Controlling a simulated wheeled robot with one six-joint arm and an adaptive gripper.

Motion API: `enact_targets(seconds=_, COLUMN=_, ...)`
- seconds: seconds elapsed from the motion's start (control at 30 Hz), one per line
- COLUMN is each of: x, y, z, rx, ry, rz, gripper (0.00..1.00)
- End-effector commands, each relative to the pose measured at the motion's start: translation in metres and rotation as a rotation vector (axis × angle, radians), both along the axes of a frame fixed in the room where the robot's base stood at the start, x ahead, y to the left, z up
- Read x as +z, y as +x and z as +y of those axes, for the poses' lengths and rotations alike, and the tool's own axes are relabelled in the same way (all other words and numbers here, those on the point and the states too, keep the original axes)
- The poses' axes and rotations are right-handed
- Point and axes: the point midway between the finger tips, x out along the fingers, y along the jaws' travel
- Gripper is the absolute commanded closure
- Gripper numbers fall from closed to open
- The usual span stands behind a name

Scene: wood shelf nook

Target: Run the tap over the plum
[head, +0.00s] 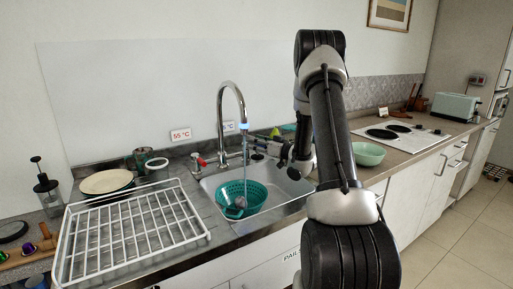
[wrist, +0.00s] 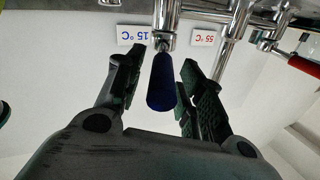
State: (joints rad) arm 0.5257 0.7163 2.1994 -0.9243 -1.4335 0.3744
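The plum (head: 240,203) looks like a small dark purplish shape inside a teal colander (head: 262,193), which sits in the sink (head: 290,190). The chrome tap (head: 221,110) arches above it, its spout end glowing blue. A thin pale stream seems to fall from the spout into the colander. My gripper (head: 262,146) is behind the spout at the tap's right side. In the wrist view my gripper (wrist: 160,88) is open, with one finger on each side of the blue tap lever (wrist: 161,82). Gaps show between the lever and both fingers.
A red lever (head: 199,160) is on the tap's left side, by the 55 °C label (head: 180,134); the 15 °C label (wrist: 133,35) is by the blue lever. A white dish rack (head: 135,232) stands left of the sink. A green bowl (head: 368,154) stands right of it.

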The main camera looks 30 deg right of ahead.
Motion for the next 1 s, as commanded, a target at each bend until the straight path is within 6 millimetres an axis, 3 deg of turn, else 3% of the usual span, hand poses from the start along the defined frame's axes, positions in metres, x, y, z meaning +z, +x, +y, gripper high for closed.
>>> enact_targets(seconds=0.2, x=0.047, y=0.0, z=0.0, rx=0.0, ry=-0.002, rz=-0.005, gripper=0.62)
enact_targets(seconds=0.4, x=0.075, y=0.0, z=0.0, rx=0.001, ry=-0.001, rz=-0.003, gripper=0.62)
enact_targets(seconds=1.0, x=0.082, y=0.0, z=0.0, rx=0.0, ry=0.001, rz=-0.001, gripper=0.62)
